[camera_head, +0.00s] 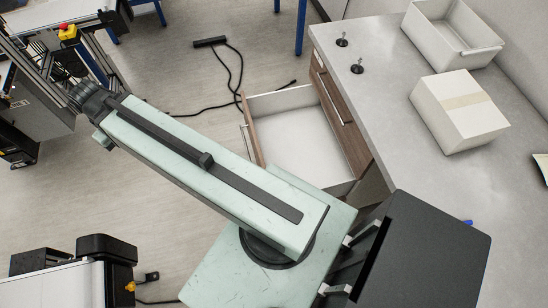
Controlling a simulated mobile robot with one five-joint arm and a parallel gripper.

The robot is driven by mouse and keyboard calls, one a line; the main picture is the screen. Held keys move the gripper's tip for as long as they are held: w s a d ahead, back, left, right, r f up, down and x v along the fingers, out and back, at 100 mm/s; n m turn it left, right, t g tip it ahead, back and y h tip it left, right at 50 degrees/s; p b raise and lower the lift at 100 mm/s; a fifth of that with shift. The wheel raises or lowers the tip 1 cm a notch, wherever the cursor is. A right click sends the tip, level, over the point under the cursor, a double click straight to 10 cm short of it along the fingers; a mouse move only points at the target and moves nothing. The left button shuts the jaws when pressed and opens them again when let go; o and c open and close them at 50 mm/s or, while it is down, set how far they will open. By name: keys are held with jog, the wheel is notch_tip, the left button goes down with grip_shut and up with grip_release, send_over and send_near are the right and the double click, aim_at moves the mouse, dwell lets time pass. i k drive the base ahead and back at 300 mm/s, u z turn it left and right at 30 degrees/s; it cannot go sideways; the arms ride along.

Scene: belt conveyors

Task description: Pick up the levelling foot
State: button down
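Two small dark levelling feet, each a round base with an upright stud, stand on the grey countertop near its left edge. One levelling foot (342,41) is farther back, and the other levelling foot (357,67) is nearer and slightly right. My pale green arm reaches to the upper left, away from the counter. My gripper (85,97) is at its dark far end, far left of both feet and touching neither. Its fingers cannot be made out against the dark machinery behind, so whether it is open is unclear.
An open, empty drawer (300,137) juts out below the counter (408,125). A white open bin (438,22) and a closed taped box (458,110) stand right of the feet. Conveyor equipment (45,112) is at upper left. A black cable (240,70) lies on the floor.

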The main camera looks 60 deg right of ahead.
aim_at(356, 68)
jog(key=z, duration=2.7)
jog(key=k, duration=1.05)
jog(key=u, duration=0.85)
jog(key=i, duration=1)
jog(key=u, duration=0.1)
jog(key=k, duration=0.15)
jog(key=z, duration=0.15)
